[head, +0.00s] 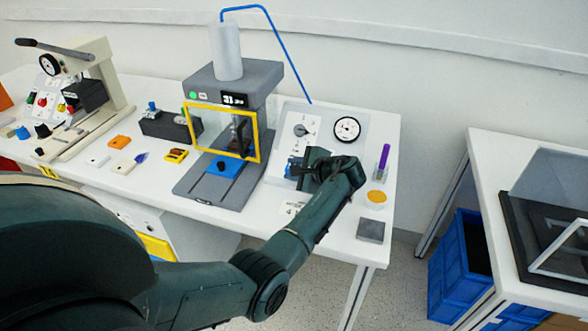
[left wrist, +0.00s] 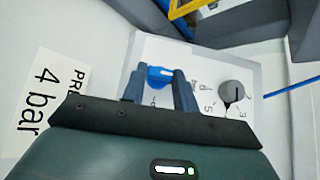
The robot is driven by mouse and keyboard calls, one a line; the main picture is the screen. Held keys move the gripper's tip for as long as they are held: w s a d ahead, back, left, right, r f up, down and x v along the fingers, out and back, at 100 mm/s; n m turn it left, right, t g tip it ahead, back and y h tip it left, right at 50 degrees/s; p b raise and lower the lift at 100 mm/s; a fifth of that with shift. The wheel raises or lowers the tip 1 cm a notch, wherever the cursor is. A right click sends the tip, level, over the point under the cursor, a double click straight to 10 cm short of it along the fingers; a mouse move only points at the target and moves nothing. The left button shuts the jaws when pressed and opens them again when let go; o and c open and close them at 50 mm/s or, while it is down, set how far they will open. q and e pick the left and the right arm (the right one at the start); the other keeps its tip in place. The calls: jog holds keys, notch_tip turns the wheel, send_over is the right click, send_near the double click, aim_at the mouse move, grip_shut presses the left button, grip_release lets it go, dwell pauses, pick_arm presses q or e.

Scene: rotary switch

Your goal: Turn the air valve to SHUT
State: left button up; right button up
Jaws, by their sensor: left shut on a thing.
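The air valve is a small blue handle (left wrist: 160,73) on a sloped white panel (head: 283,120). In the left wrist view it has a pale stripe along it, lying roughly across the picture. My left gripper (left wrist: 159,84) is shut on this handle, one finger on each side. In the head view my gripper (head: 298,171) is at the lower part of the panel, and a bit of the blue handle (head: 290,166) shows beside it. The valve's labels are partly hidden by the fingers and too small to read. My right gripper is not in view.
A grey numbered knob (left wrist: 232,93) sits close beside my gripper, and a round gauge (head: 347,129) is higher on the panel. A grey press (head: 229,90) with a yellow-framed guard (head: 258,134) stands left. A purple-topped item (head: 384,158) and yellow disc (head: 376,197) are right.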

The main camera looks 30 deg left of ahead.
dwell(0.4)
pick_arm(q)
jog(key=o, duration=1)
jog(key=v, duration=1.3)
